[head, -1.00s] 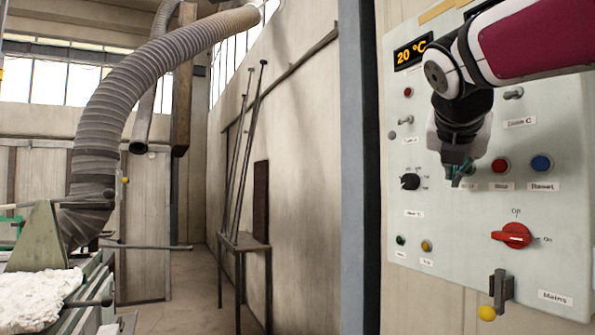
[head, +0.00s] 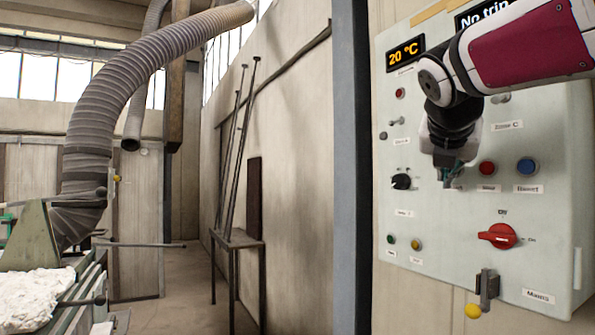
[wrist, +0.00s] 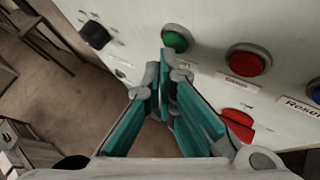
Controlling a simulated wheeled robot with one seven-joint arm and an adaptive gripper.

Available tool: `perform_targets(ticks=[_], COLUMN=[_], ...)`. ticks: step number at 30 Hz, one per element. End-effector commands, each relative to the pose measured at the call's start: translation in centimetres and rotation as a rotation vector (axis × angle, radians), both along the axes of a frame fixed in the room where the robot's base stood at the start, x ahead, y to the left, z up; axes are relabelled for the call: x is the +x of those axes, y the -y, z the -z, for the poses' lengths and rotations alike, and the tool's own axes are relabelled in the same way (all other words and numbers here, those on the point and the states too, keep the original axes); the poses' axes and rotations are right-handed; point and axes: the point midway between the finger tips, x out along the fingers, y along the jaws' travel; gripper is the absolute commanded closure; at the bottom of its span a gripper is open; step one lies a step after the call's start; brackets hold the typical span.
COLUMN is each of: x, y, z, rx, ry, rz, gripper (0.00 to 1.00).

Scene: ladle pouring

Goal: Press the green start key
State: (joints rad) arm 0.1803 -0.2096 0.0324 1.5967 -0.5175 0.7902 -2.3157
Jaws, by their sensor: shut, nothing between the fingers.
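The green start key (wrist: 175,40) is a round green button in a dark ring on the pale panel (wrist: 285,30). It shows in the wrist view just beyond and slightly right of my fingertips. My gripper (wrist: 164,65) is shut and empty, its teal-padded fingers pointing at the panel. I cannot tell whether the tips touch it or are just short of the key. In the head view my gripper (head: 448,182) hangs left of the red key and hides the green start key.
A red key (wrist: 247,62) and a blue reset key (head: 526,167) sit to the right. A black knob (head: 401,182) is to the left. The red mains switch (head: 498,236) and a yellow-ended lever (head: 487,288) are below. A display (head: 406,54) reads 20 °C.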

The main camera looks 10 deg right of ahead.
Motion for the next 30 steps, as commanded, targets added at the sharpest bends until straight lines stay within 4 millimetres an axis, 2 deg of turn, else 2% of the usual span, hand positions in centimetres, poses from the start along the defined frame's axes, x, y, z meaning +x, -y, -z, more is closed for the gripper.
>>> perform_targets(ticks=[30], x=[0.26], y=[0.76], z=[0.0], rx=[0.0], ry=[0.0], rz=[0.001], gripper=[1.0])
